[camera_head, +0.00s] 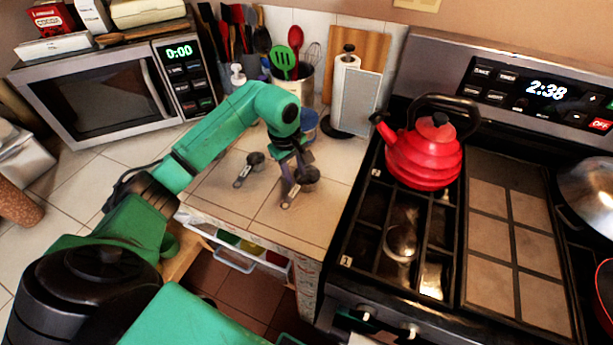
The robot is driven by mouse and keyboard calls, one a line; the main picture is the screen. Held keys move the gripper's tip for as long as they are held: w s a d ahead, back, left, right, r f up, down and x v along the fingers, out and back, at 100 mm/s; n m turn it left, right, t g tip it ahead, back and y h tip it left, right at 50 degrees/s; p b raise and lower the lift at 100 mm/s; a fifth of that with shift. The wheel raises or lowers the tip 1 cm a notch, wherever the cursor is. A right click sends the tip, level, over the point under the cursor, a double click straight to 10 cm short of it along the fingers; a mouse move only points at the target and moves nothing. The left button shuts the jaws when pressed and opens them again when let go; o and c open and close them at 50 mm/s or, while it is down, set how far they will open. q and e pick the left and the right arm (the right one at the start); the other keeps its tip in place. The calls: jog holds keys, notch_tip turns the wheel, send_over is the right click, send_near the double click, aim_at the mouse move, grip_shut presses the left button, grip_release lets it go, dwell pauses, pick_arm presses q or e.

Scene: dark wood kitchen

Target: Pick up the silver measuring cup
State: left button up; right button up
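Two small measuring cups with dark-looking bowls and lighter handles lie on the tiled counter. One measuring cup (254,159) lies left of my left gripper, its handle pointing down-left. The other measuring cup (308,175) is at the fingertips of my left gripper (294,178), its handle pointing down-left toward the counter's front. I cannot tell which one is the silver one. My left gripper reaches down over the second cup, and its dark fingers overlap it in the picture. Whether they touch or grip it is too small to tell. My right gripper is not in view.
A paper towel holder (346,92), a utensil crock (291,82) and a blue container (308,122) stand behind the gripper. A red kettle (423,155) sits on the stove at right. A microwave (92,97) is at left. An open drawer (236,262) lies below the counter.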

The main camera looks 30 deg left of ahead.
aim_at(296, 180)
pick_arm(q)
notch_tip(296, 180, down, 3)
jog(key=shift+d+r+p, duration=0.1)
jog(key=shift+d+p, duration=0.05)
jog(key=shift+p, duration=0.45)
jog(key=shift+f, duration=0.3)
jog(key=shift+w, duration=0.1)
grip_shut()
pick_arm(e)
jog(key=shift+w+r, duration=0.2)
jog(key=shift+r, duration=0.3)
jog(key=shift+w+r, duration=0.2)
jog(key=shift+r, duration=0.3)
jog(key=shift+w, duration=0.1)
